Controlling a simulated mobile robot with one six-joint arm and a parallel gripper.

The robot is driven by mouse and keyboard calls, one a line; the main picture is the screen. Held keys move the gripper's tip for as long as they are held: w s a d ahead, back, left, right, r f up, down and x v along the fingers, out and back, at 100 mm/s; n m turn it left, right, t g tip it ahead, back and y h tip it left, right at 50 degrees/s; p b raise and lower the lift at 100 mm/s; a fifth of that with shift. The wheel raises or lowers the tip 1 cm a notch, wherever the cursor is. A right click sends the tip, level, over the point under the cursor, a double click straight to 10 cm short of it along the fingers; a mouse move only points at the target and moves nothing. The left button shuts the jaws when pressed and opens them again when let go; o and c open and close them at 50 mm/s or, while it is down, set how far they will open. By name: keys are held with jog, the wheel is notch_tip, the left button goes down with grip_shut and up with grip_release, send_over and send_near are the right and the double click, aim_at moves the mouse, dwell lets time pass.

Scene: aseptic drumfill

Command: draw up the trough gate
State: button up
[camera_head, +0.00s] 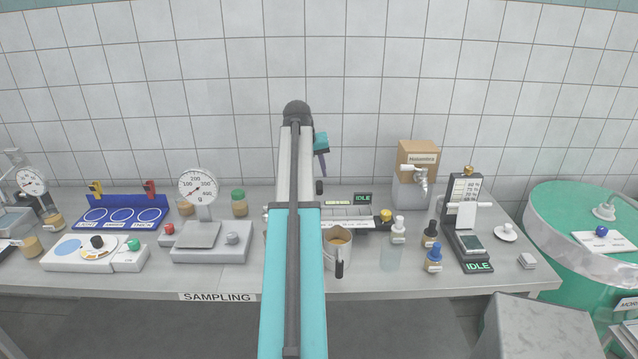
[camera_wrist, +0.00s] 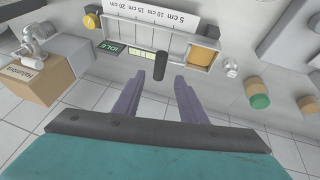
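In the wrist view the trough (camera_wrist: 150,33) has amber material (camera_wrist: 204,56) at one end. A black upright handle (camera_head: 319,187), apparently the gate's, rises at the trough. In the wrist view the handle (camera_wrist: 160,72) lies between my fingertips, with gaps on both sides. My gripper (camera_wrist: 158,84) has two purple fingers, open and holding nothing. In the head view my arm hides part of the trough and most of my gripper (camera_head: 321,165).
A dial scale (camera_head: 212,240) and a green-capped jar (camera_head: 239,203) stand to the left. A tiled wall rises behind.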

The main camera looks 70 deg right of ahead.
aim_at(319, 185)
jog(key=shift+p+x, duration=0.95)
jog(key=shift+x, duration=2.75)
grip_shut()
